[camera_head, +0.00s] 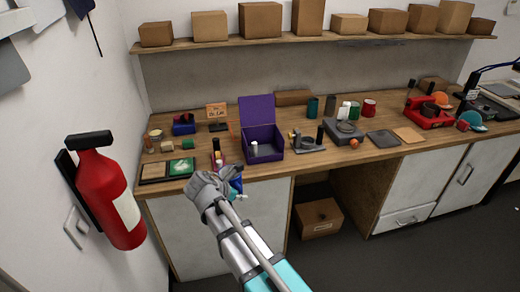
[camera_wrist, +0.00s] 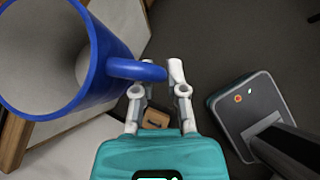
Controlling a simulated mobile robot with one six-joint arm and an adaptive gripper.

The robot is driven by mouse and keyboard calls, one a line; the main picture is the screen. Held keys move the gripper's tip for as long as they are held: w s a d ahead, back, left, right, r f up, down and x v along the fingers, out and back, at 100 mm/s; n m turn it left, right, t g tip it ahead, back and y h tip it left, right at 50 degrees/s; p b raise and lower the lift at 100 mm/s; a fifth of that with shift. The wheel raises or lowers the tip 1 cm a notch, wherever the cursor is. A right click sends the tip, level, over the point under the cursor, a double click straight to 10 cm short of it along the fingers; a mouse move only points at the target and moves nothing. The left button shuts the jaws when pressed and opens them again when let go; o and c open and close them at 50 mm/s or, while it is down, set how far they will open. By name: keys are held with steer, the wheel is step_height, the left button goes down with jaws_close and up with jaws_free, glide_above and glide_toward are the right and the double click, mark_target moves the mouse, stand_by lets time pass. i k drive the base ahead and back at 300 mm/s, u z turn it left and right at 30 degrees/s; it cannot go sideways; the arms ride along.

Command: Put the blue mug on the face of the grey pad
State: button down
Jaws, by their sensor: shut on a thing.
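The blue mug (camera_wrist: 96,60) is large at the left of the wrist view, tilted, with its open mouth and pale inside showing. My gripper (camera_wrist: 158,88) is shut on the mug's handle. In the camera_head view, my gripper (camera_head: 232,176) is at the front edge of the bench, left of the middle. A small part of the blue mug (camera_head: 237,186) shows beside it; my arm hides some of it. The grey pad (camera_head: 383,139) lies flat on the bench to the right, its face bare, well apart from my gripper.
A tan pad (camera_head: 409,135) lies right of the grey pad. A grey device (camera_head: 343,133) and an orange ball (camera_head: 354,142) stand left of it. An open purple box (camera_head: 263,142) is near my gripper. A fire extinguisher (camera_head: 105,195) hangs at left. Cardboard boxes line the shelf (camera_head: 330,41).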

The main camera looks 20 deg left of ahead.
mark_target(266, 153)
steer(key=i, duration=0.9)
steer(key=z, duration=0.05)
